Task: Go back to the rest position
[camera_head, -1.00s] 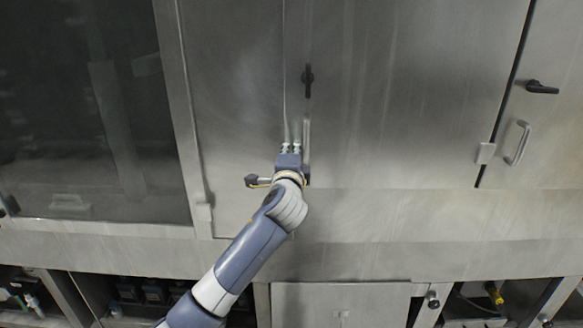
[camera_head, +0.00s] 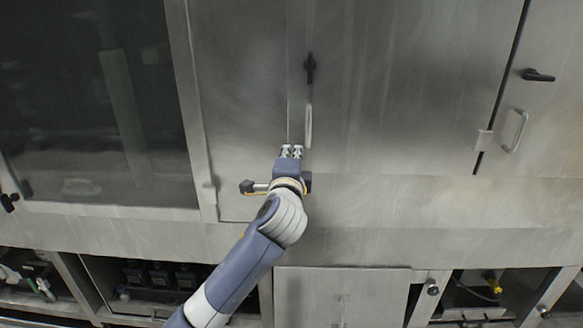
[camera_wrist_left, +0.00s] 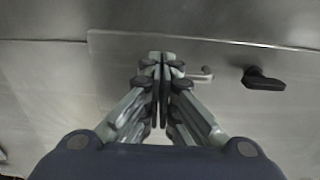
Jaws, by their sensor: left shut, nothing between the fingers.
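My left gripper (camera_head: 291,151) is in front of the steel washer front (camera_head: 400,110), just below and left of a slim vertical door handle (camera_head: 309,127). It is shut and empty. In the left wrist view the finger pads of the left gripper (camera_wrist_left: 160,62) are pressed together, with steel panel behind them. A silver handle (camera_wrist_left: 200,75) and a black latch (camera_wrist_left: 264,79) show to the right of the fingers there. The gap between gripper and panel is hard to judge. My right gripper is not in view.
A black latch (camera_head: 310,68) sits above the door handle. At the right are another black latch (camera_head: 538,75) and a bar handle (camera_head: 516,131). A dark window (camera_head: 90,110) fills the left. Open lower compartments hold dark bottles (camera_head: 160,274) and a yellow fitting (camera_head: 494,285).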

